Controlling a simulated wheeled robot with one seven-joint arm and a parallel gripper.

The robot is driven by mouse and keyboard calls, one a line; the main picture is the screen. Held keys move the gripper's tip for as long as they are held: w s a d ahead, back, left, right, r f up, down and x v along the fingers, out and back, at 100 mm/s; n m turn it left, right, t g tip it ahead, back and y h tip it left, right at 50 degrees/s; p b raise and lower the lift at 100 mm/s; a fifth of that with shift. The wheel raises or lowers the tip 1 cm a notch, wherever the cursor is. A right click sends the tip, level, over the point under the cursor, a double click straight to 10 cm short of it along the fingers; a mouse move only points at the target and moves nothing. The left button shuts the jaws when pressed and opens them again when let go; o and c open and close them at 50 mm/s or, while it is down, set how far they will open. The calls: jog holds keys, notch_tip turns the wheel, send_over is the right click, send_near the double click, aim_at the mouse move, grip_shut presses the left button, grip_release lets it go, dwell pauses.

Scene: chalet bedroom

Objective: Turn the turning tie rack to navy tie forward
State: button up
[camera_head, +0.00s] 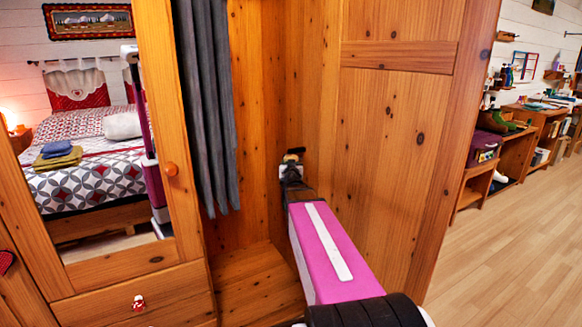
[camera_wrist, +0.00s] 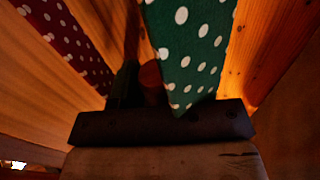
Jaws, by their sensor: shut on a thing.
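My gripper (camera_head: 291,170) reaches into the open wooden wardrobe in the head view, and its far end is small there. In the wrist view my gripper (camera_wrist: 148,88) is closed around a round reddish-brown wooden part (camera_wrist: 151,76), seemingly of the turning tie rack. A green tie with white dots (camera_wrist: 195,45) hangs in front of the right side of the gripper and hides that finger. A dark red tie with white dots (camera_wrist: 62,42) hangs at the left. I cannot make out a navy tie. Most of the rack is hidden.
Grey cloth (camera_head: 207,100) hangs at the wardrobe's left. The wardrobe's side panel (camera_head: 400,150) stands close to the right of my arm. A mirrored door (camera_head: 172,200) with a round knob is at the left. Clear floor (camera_head: 510,255) lies to the right.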

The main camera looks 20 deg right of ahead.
dwell(0.4)
jog(key=o, duration=0.9)
jog(key=v, duration=1.1)
